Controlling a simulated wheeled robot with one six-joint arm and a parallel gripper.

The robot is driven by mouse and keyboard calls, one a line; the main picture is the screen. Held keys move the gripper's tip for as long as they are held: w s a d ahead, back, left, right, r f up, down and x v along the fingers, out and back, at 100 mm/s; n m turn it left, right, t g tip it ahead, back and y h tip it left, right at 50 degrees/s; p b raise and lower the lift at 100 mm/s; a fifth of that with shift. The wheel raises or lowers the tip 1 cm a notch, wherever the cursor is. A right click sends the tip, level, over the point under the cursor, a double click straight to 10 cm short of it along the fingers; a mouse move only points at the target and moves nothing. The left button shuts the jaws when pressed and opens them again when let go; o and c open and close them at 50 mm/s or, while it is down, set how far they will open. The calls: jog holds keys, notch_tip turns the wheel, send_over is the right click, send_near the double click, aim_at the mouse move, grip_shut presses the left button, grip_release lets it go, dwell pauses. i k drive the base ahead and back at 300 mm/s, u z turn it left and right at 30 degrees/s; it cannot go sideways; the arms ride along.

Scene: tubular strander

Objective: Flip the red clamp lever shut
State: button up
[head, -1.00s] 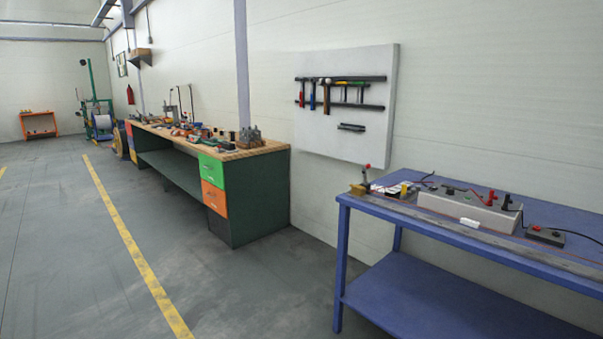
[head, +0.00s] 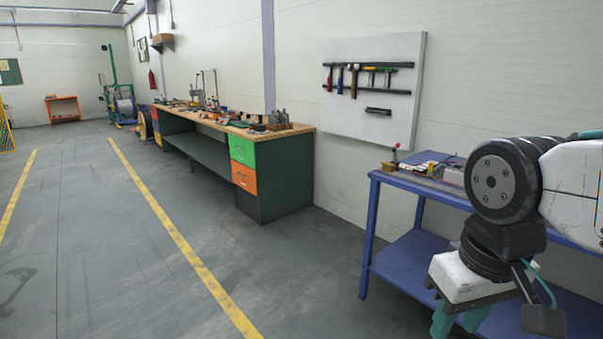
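The red clamp lever (head: 396,148) stands upright at the near left end of the blue table, its red tip above a small brass-coloured clamp block (head: 389,167). It is small in the head view, and the details of its hinge cannot be made out. My gripper (head: 457,323) hangs at the bottom right, in front of the blue table (head: 378,178) and lower in the picture than the lever. It is clear of the lever. Its teal fingers are cut off by the bottom edge, so their tips are hidden. I see nothing held.
My arm covers much of the blue table's right part. A grey box (head: 453,176) shows partly beside it. A tool board (head: 345,110) hangs on the wall behind. A long workbench (head: 283,179) stands to the left. The floor with yellow lines is clear.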

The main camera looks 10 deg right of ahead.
aim_at(398, 145)
jog(key=i, duration=6.05)
jog(key=z, duration=3.95)
jog(key=i, duration=0.5)
jog(key=z, duration=0.1)
jog(key=k, duration=1.15)
